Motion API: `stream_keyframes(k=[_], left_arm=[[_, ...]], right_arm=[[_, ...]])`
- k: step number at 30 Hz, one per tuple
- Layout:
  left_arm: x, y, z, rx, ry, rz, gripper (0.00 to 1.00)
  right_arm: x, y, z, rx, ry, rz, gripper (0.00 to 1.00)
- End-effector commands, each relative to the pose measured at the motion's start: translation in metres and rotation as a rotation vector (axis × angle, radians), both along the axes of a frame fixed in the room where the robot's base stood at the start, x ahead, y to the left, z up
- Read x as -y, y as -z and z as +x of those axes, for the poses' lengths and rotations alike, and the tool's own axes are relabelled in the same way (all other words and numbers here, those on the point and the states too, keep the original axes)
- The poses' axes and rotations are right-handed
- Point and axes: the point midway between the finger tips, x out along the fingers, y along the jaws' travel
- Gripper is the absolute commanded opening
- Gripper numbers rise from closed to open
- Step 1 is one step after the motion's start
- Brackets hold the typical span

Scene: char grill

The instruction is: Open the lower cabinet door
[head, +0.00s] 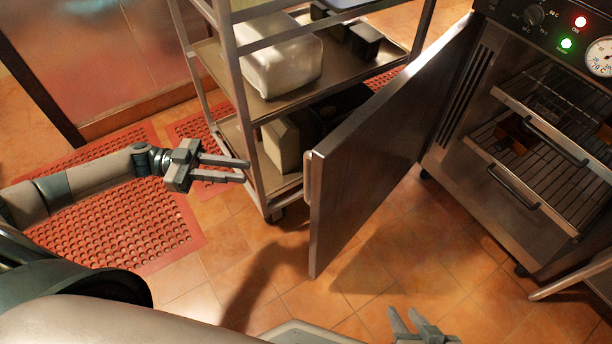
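A metal cabinet door (375,150) stands swung wide open from the cabinet (480,205) on the right, its free edge toward me. The cabinet's interior shows wire racks (530,175) with dark handles. My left gripper (244,170) is left of the door's free edge, apart from it, with its two fingers spread and nothing between them. My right gripper (405,320) is at the bottom edge, below and right of the door, partly cut off; its fingers look apart and empty.
A wheeled metal rack (260,105) with a white container (280,65) stands just behind the door. Red perforated mats (120,215) cover the floor at left. Tiled floor (410,265) is clear in front of the cabinet. A pale bar (570,277) shows at lower right.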

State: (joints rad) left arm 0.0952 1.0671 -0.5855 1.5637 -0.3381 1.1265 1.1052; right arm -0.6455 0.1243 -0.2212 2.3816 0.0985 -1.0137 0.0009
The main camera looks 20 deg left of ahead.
Motion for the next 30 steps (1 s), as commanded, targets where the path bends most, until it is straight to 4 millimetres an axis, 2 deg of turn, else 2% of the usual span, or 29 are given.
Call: stream_keyframes(k=[8, 24, 30], left_arm=[[0.032, -0.001, 0.006, 0.003, 0.002, -0.003, 0.22], [0.127, -0.002, 0.026, 0.002, 0.001, -0.005, 0.22], [0.152, -0.001, 0.031, 0.001, 0.001, -0.002, 0.22]], right_arm=[[-0.003, -0.001, -0.001, -0.010, 0.007, 0.005, 0.31], [0.003, 0.001, -0.003, -0.037, 0.008, -0.016, 0.31], [0.006, 0.003, -0.004, -0.045, 0.004, -0.027, 0.31]])
